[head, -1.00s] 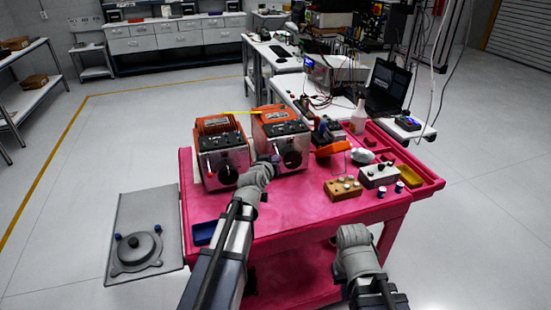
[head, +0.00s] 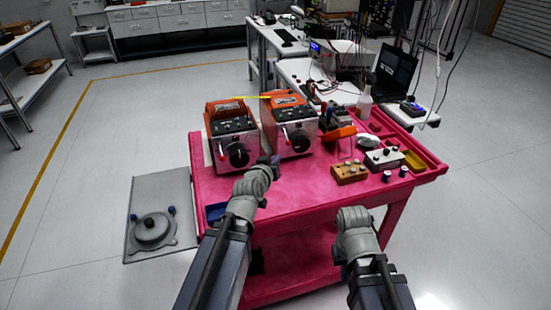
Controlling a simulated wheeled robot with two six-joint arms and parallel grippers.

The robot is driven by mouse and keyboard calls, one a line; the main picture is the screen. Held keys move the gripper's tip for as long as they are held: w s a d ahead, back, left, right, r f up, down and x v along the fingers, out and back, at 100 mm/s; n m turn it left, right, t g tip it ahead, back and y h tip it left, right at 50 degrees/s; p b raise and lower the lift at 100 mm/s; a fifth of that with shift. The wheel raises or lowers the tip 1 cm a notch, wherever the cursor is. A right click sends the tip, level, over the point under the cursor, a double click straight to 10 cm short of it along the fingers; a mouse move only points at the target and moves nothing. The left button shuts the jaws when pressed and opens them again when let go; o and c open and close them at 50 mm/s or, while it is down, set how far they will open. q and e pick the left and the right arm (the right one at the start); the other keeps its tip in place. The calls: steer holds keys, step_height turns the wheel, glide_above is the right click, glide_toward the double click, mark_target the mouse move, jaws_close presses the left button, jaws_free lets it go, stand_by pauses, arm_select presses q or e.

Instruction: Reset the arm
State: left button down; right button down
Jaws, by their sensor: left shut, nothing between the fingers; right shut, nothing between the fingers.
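My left gripper (head: 270,162) is at the end of the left arm, over the pink cart, just in front of the two orange-and-silver box devices. It is shut and holds nothing; its fingers are small and dark here. My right gripper (head: 354,218) is low at the cart's front edge. Its grey wrist shows, its fingers are mostly hidden, and nothing is seen held. The left box device (head: 230,137) and the right box device (head: 291,126) stand upright, each with a dark knob on its front. A yellow strip (head: 246,97) lies across their tops.
The pink cart (head: 300,186) carries a tan box with knobs (head: 349,174), a grey box (head: 384,160), an orange tool (head: 338,134) and a blue tray (head: 216,212). A grey floor plate (head: 173,190) lies left of it. The cart's front middle is clear.

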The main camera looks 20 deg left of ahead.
arm_select(q)
steer(key=s+d+f+m+g+h, duration=0.2)
steer(key=s+d+f+m+g, duration=0.2)
steer(key=s+d+f+g, duration=0.7)
steer(key=s+d+f+m+g+y, duration=0.1)
steer(key=s+d+f+g, duration=0.1)
steer(key=s, duration=0.4)
steer(key=s+d+f+m+g+y, duration=0.1)
steer(key=s+f+y, duration=0.1)
steer(key=s, duration=0.4)
steer(key=shift+s+d+g+y, duration=0.3)
steer(key=shift+d+g, duration=0.05)
steer(key=shift+g, duration=0.05)
stand_by(0.6)
